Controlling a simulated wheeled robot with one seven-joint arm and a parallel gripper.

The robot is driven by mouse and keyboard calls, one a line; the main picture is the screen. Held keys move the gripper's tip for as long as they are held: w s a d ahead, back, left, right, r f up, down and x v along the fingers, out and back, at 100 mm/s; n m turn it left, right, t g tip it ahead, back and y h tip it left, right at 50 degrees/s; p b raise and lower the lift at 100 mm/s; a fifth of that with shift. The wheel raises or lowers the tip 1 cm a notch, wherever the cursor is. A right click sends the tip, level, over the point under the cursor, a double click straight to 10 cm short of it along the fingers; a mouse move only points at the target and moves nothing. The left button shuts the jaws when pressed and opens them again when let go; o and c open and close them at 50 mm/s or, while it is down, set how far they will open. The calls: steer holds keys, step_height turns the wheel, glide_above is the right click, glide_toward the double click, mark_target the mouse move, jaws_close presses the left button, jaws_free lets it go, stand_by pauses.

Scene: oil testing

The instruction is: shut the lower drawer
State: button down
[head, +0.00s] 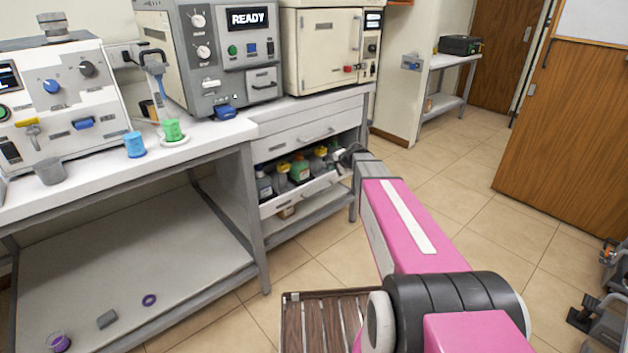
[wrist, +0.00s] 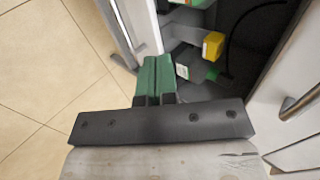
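The lower drawer (head: 290,205) stands open under the bench in the head view, with several dark, green and yellow-capped bottles (head: 299,168) in it. Its pale front panel also shows in the wrist view (wrist: 145,28), with a handle on its outer side. My gripper (head: 345,157) is at the drawer's right end, near the top of its front. In the wrist view my gripper's green fingers (wrist: 156,75) are together with nothing seen between them, close beside the front panel. I cannot tell whether they touch it.
The upper drawer (head: 300,138) above is shut; its handle (wrist: 300,102) juts out at the right of the wrist view. A grey lower shelf (head: 310,215) lies beneath the open drawer. The tiled floor (head: 310,265) in front is clear except for a slatted brown thing (head: 320,315).

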mark_target(300, 187)
steer(key=s+a+f, duration=0.4)
steer(key=s+a, duration=0.2)
steer(key=s, duration=0.3)
steer(key=x, duration=0.4)
steer(key=w+r+x, duration=0.1)
steer(key=x, duration=0.8)
steer(key=shift+w+a+r, duration=0.15)
steer(key=shift+a+r, duration=0.1)
steer(key=shift+w+a, duration=0.2)
steer(key=shift+w+a, duration=0.75)
steer(key=shift+w, duration=0.35)
